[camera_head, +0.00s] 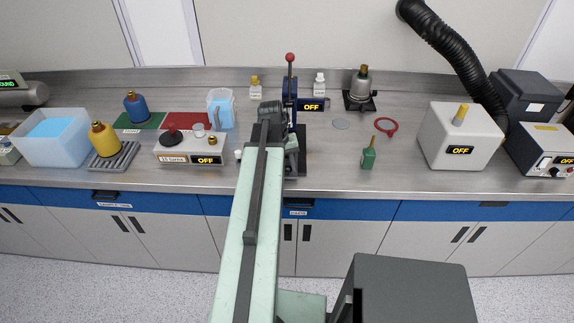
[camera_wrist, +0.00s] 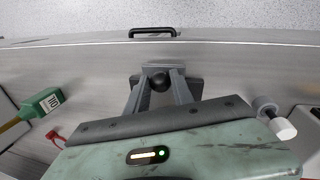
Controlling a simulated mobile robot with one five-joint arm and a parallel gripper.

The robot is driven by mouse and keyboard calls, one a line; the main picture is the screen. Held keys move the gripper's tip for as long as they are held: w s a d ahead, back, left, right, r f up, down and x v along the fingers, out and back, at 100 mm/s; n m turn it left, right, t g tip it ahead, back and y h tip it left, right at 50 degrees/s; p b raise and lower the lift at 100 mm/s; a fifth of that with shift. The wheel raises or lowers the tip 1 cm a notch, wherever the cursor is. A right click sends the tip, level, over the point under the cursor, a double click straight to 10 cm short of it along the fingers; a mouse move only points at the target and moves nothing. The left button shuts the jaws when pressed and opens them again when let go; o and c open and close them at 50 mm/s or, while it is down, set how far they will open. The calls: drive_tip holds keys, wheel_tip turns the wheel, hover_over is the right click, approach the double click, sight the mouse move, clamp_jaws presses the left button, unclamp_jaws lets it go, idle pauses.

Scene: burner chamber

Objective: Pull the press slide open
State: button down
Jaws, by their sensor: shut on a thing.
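The press (camera_head: 291,88) stands on the counter in the head view, with a dark blue frame, a lever with a red ball on top and an OFF display at its right. My arm covers its front and left side. A grey block (camera_wrist: 163,66) shows just beyond the knob. How far the slide is out cannot be told. My gripper's fingertips are hidden in the head view.
A white box with an OFF display (camera_head: 446,145) is further right. A black drawer handle (camera_wrist: 152,32) shows at the counter's front edge.

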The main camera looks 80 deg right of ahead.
drive_tip(key=c, duration=1.1)
unclamp_jaws()
wheel_tip(320, 180, up, 8)
drive_tip(key=w+p, duration=0.1)
drive_tip(key=p, duration=0.6)
drive_tip(key=shift+w+a+f+p, duration=0.15)
drive_tip(key=shift+w+a+p, duration=0.05)
drive_tip(key=shift+p, duration=0.15)
